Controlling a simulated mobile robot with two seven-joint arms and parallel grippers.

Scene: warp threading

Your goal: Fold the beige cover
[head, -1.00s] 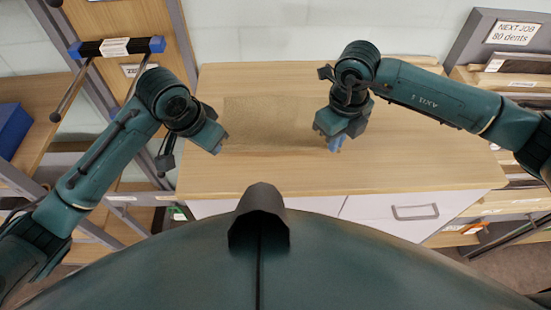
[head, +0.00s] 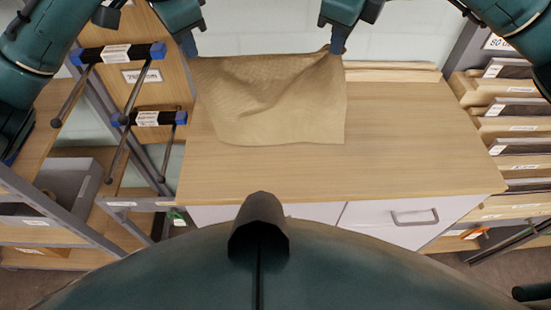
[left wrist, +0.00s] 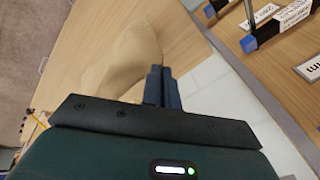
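The beige cover (head: 275,95) hangs by its two far corners from my grippers, above the back left of the wooden table (head: 400,160). Its surface is wrinkled and its near edge hangs toward the table; I cannot tell whether that edge touches the wood. My left gripper (head: 190,46) is shut on the cover's left corner. In the left wrist view its fingers (left wrist: 162,88) are closed together, with the cover (left wrist: 125,60) beyond them. My right gripper (head: 337,46) is shut on the cover's right corner.
A shelf rack with blue-ended bars (head: 120,52) stands at the left. Racks of labelled slats (head: 510,110) stand at the right. A wooden strip (head: 392,72) lies along the table's back edge. The table's front and right are clear.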

